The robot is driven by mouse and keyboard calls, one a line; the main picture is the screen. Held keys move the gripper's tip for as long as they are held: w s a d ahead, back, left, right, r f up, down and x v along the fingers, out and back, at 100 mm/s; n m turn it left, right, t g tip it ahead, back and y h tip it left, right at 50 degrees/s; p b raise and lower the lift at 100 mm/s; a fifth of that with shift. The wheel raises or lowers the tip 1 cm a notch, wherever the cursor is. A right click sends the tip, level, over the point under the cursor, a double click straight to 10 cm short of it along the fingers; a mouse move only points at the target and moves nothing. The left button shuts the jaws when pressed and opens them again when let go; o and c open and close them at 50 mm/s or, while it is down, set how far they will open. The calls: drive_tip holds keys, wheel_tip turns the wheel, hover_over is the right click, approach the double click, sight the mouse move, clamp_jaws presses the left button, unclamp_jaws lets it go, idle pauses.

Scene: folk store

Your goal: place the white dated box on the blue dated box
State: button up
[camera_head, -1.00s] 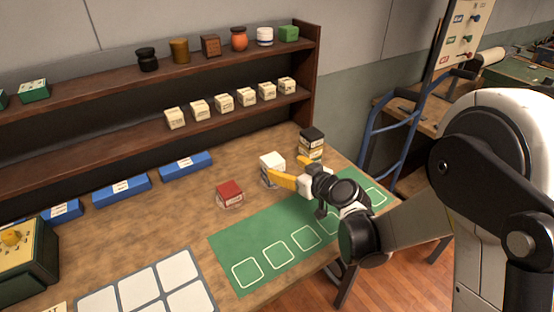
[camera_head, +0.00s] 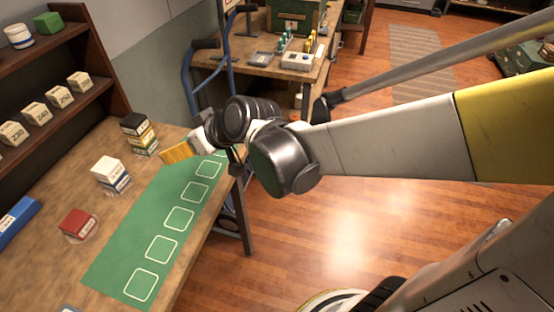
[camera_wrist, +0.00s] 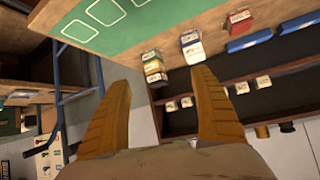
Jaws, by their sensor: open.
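The white dated box (camera_head: 107,167) sits on top of the blue dated box (camera_head: 118,187), whose blue and white side shows below it. The stack stands on the wooden table behind the green mat. In the wrist view the white box (camera_wrist: 189,37) and the blue box (camera_wrist: 195,54) touch each other. My gripper (camera_head: 168,154) has yellow fingers and hangs to the right of this stack, apart from it. In the wrist view its fingers are spread wide with nothing between them.
A stack with a black top and yellow box (camera_head: 138,134) stands close behind my gripper. A red box (camera_head: 77,223) stands left of the mat. The green mat (camera_head: 120,262) has several empty outlined squares. A shelf (camera_head: 60,112) with cream numbered boxes runs along the back left.

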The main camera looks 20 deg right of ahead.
drive_tip(key=s+d+m+g+h, duration=0.1)
drive_tip(key=s+d+m+h, duration=0.5)
drive_tip(key=s+d, duration=1)
drive_tip(key=shift+s+d, duration=0.25)
drive_tip(key=shift+d, duration=0.55)
